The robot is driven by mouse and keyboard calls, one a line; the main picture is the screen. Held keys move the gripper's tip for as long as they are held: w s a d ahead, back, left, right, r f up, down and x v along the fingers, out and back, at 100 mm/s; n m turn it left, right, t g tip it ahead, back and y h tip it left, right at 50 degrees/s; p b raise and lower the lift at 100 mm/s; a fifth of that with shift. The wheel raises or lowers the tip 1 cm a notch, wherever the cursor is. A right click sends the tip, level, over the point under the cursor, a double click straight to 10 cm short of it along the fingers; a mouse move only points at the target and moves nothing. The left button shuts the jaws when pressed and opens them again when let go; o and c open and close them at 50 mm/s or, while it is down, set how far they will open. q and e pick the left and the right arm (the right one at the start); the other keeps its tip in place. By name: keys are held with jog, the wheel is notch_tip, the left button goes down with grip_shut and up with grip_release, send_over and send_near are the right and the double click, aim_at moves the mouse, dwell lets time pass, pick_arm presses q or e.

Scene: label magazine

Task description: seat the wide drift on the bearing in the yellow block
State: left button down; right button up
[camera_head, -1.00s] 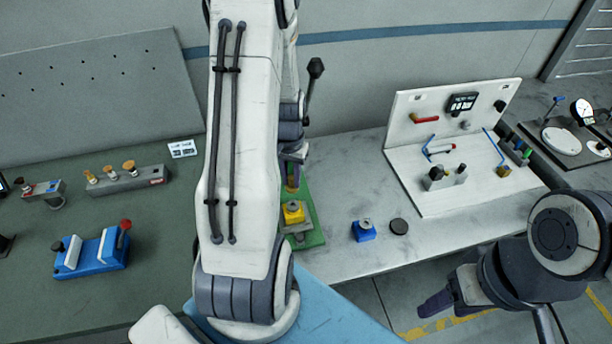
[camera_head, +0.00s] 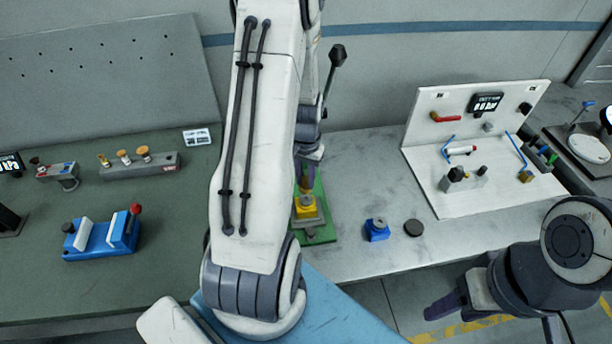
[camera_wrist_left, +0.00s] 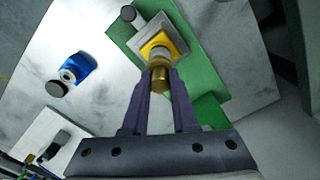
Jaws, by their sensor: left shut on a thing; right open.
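My left gripper (camera_head: 310,170) points down over the yellow block (camera_head: 306,207), which stands on a green base plate (camera_head: 323,225). In the left wrist view, its purple fingers (camera_wrist_left: 159,84) are shut on a brass drift (camera_wrist_left: 159,76). The drift's far end overlaps the yellow block (camera_wrist_left: 152,48) in that view. I cannot tell whether it touches the bearing, which is mostly hidden behind the drift. My right gripper (camera_head: 445,308) is open and empty, low at the right, in front of the bench.
A blue block (camera_head: 377,230) and a dark round disc (camera_head: 413,228) sit on the bench right of the green plate. A rack (camera_head: 140,167) with several orange-topped pieces and a blue fixture (camera_head: 100,236) stand at left. A white panel station (camera_head: 470,190) stands at right.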

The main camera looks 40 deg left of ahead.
aim_at(306, 189)
pick_arm(q)
jog(key=shift+f+b, duration=0.6)
jog(key=shift+f, duration=0.5)
jog(key=shift+p, duration=0.3)
dwell(0.6)
jog(key=shift+f+b, duration=1.05)
jog(key=shift+f, duration=0.2)
jog(key=c, duration=0.6)
grip_release()
notch_tip(306, 189, up, 11)
jog(key=shift+f+b, duration=0.2)
jog(key=shift+b, duration=0.55)
